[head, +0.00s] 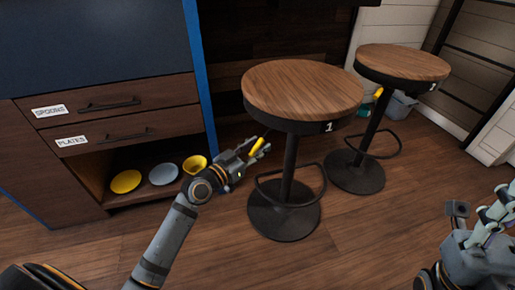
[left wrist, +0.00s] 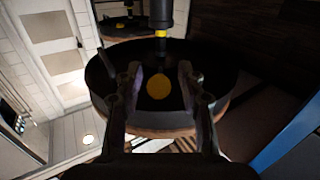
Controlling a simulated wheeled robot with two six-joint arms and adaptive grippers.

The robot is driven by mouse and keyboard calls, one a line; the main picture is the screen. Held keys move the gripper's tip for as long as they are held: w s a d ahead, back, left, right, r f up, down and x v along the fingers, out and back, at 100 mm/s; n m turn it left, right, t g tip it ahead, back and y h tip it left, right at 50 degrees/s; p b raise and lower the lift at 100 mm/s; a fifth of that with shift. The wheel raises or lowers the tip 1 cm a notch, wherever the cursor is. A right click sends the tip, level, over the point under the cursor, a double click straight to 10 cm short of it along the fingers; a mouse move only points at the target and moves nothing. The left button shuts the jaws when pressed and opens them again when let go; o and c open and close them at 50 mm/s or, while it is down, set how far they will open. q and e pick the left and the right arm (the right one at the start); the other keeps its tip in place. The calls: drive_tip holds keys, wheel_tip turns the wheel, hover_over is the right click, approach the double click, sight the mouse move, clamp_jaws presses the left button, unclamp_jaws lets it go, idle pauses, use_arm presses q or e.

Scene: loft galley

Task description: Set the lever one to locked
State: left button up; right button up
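The near stool (head: 302,92) has a round wooden seat marked 1. A yellow lever end (head: 265,147) shows at its left, below the seat. My left gripper (head: 252,151) is beside this lever end, pointing towards it. In the left wrist view, the round yellow lever tip (left wrist: 158,86) sits between the two spread fingers (left wrist: 158,90), with visible gaps on both sides. The dark seat underside is behind it. My right gripper (head: 496,212) is at the right edge of the head view, partly cut off; its opening is unclear.
A second stool (head: 402,62) with a yellow lever tip (head: 378,93) stands behind to the right. A cabinet (head: 105,125) with two drawers stands left, with yellow and grey dishes on its open shelf. A grey bin (head: 400,106) is at the back. The front floor is clear.

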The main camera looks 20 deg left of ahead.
use_arm(q)
drive_tip(key=shift+w+d, duration=0.1)
drive_tip(key=shift+w, duration=0.05)
clamp_jaws()
idle(0.4)
